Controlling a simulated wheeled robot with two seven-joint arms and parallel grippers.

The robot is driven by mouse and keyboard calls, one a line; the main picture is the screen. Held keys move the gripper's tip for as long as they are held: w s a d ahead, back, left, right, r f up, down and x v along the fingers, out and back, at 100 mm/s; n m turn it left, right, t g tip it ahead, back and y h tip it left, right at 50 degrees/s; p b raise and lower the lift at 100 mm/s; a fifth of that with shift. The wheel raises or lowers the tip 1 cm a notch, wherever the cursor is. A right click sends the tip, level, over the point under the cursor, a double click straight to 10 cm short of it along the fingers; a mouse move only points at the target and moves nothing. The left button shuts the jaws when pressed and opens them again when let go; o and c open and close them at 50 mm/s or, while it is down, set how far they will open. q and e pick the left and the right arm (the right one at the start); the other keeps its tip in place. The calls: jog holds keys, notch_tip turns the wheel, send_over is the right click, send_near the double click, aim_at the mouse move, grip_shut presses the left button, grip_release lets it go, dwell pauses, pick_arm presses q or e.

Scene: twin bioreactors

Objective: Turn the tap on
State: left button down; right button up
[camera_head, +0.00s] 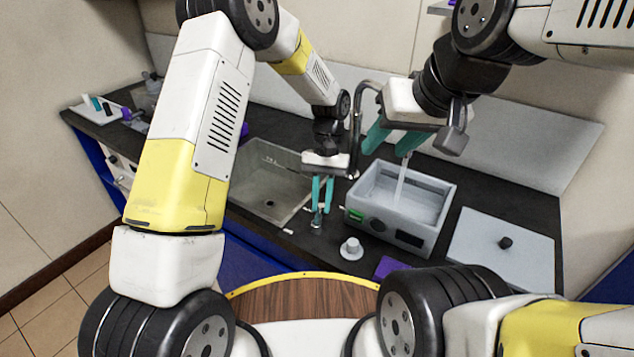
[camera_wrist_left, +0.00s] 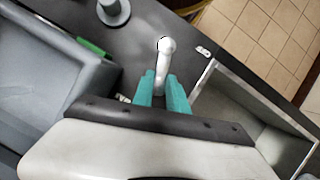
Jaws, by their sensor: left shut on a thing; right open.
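My left gripper (camera_head: 321,192) points down at the counter between the sink and the grey water bath, its teal fingers shut on the tap handle (camera_head: 317,217). In the left wrist view the pale, round-ended tap handle (camera_wrist_left: 166,52) stands between the fingertips (camera_wrist_left: 165,85). The tap's curved metal spout (camera_head: 357,110) rises behind the left gripper, and its outlet is hidden by my right gripper. A stream of water (camera_head: 400,182) falls into the water bath (camera_head: 445,212). My right gripper (camera_head: 391,143) is open and empty above the bath.
The sink (camera_head: 262,200) lies left of the tap. A grey lid (camera_head: 500,262) with a dark knob lies right of the bath. A small white knobbed piece (camera_head: 351,248) and a purple item (camera_head: 390,267) are near the front edge. A white tray (camera_head: 90,112) is far left.

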dwell(0.3)
pick_arm(q)
jog(key=c, duration=1.3)
grip_release()
jog(key=shift+r, duration=0.1)
jog(key=v, duration=0.7)
jog(key=shift+w+d+r, duration=0.1)
jog(key=shift+w+r, duration=0.1)
jog(key=shift+r, duration=0.1)
